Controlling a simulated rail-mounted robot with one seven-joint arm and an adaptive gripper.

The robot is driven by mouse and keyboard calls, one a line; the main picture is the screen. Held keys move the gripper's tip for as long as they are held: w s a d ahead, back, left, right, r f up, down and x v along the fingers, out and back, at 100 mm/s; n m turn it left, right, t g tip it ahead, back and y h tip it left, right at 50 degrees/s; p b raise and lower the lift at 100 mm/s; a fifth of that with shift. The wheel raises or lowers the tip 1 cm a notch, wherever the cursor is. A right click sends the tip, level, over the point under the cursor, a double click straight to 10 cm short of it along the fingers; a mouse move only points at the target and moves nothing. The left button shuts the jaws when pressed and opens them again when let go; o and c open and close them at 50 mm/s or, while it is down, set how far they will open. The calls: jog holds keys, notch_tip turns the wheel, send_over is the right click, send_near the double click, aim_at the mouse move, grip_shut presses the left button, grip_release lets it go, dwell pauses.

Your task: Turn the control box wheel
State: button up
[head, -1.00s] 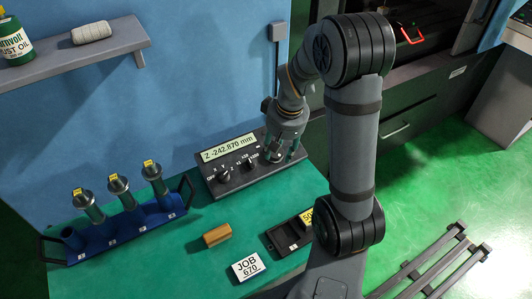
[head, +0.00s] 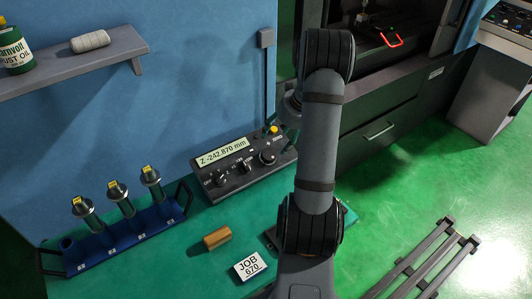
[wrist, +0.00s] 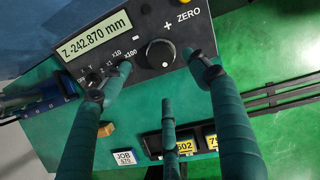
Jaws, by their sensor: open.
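The dark control box (head: 232,172) stands on the green bench against the blue wall. Its display (wrist: 95,34) reads Z -242.870 mm. The black round wheel (wrist: 160,53) is on the right part of the box face, and it also shows in the head view (head: 267,157). My gripper (wrist: 163,72) is open and empty, with dark teal fingers spread around the wheel in the wrist view; I cannot tell whether any touches it. In the head view my arm hides most of the gripper. Two smaller selector knobs (head: 221,179) sit left of the wheel.
A blue rack (head: 112,232) with yellow-tagged cylinders stands at the bench's left. A dark tray (wrist: 153,146) is partly covered by my arm in the head view. A shelf (head: 75,65) is on the wall.

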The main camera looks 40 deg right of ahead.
aim_at(269, 153)
jog(key=w+f+m, duration=0.1)
jog(key=f, duration=0.2)
jog(key=w+f+m, duration=0.1)
jog(key=f, duration=0.2)
jog(key=w+f+m, duration=0.1)
jog(key=w+f, duration=0.1)
jog(key=f, duration=0.1)
jog(key=shift+a+f, duration=0.25)
jog(key=shift+f, duration=0.1)
jog(key=shift+c, duration=1)
jog(key=shift+r, duration=0.1)
jog(key=c, duration=0.9)
